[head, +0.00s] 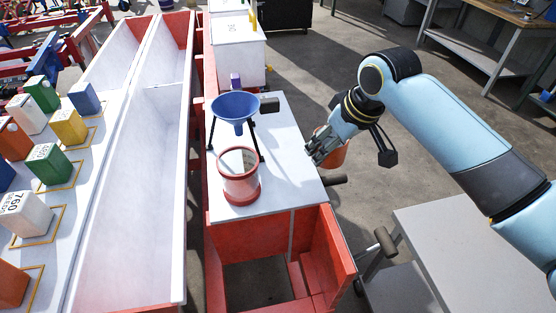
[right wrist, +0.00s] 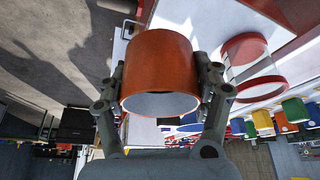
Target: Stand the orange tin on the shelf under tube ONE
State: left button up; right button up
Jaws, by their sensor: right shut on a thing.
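My right gripper (head: 322,146) is shut on the orange tin (head: 332,156), just off the right edge of the white-topped stand. The gripper partly hides the tin in the head view. In the right wrist view the tin (right wrist: 158,68) sits between the two fingers (right wrist: 160,95), its pale open end toward the camera. I cannot pick out tube ONE or its shelf with certainty; no such label is readable. My left gripper is not in view.
A blue funnel (head: 236,106) on a dark tripod and a clear red-rimmed jar (head: 239,184) stand on the white top (head: 281,183). Long white troughs (head: 135,200) and several coloured tins lie left. A grey table (head: 450,235) stands at right.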

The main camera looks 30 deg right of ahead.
send_over(283, 176)
jog(key=s, duration=0.2)
jog(key=f, duration=0.5)
jog(key=shift+w+d, duration=0.2)
jog(key=shift+a+f, duration=0.1)
jog(key=shift+f, duration=1.95)
jog(key=shift+f, duration=0.1)
jog(key=o, duration=1)
jog(key=shift+o, duration=0.2)
